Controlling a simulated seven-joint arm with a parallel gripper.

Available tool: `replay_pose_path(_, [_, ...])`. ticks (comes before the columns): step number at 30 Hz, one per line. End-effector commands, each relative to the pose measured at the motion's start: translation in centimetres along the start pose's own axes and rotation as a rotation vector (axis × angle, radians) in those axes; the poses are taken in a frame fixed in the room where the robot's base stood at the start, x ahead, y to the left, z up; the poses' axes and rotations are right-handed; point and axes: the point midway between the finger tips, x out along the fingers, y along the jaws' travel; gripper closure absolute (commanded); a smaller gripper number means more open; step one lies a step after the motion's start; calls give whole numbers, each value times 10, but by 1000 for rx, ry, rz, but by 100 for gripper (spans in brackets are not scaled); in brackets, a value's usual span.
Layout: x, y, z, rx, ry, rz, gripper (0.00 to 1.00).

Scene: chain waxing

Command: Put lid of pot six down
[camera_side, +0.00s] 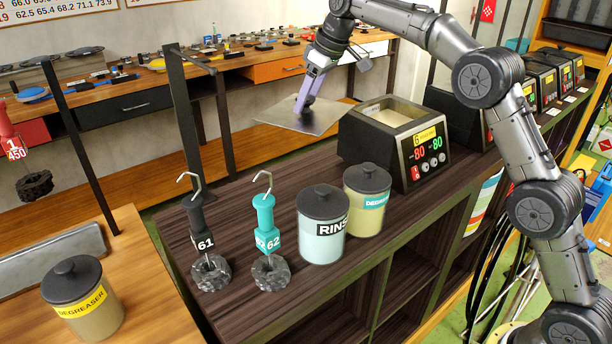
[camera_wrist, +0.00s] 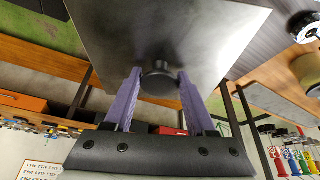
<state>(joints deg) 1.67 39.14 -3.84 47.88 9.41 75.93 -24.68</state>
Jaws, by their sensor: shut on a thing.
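Pot six (camera_side: 392,143) is a black box with a yellow label 6 and red and green 80 readouts. Its top is open and pale wax shows inside. Its lid (camera_side: 322,119) is a thin grey metal plate, held in the air just left of the pot, partly past the counter's back edge. My gripper (camera_side: 304,103) has purple fingers and is shut on the lid's knob. In the wrist view the lid (camera_wrist: 205,35) spreads beyond the fingers, with its round dark knob (camera_wrist: 160,80) between the fingertips of my gripper (camera_wrist: 160,88).
The dark wooden counter (camera_side: 258,210) carries a rinse jar (camera_side: 323,225), a degreaser jar (camera_side: 367,192), and chain holders 61 (camera_side: 203,240) and 62 (camera_side: 266,230). More pots stand right of pot six.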

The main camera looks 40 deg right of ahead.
Motion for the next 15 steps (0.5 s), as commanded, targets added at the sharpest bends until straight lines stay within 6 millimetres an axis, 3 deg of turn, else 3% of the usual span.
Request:
replay_pose_path(4, [21, -2, 10, -2, -2, -3, 100])
replay_pose_path(15, [102, -1, 44, -1, -1, -1, 100])
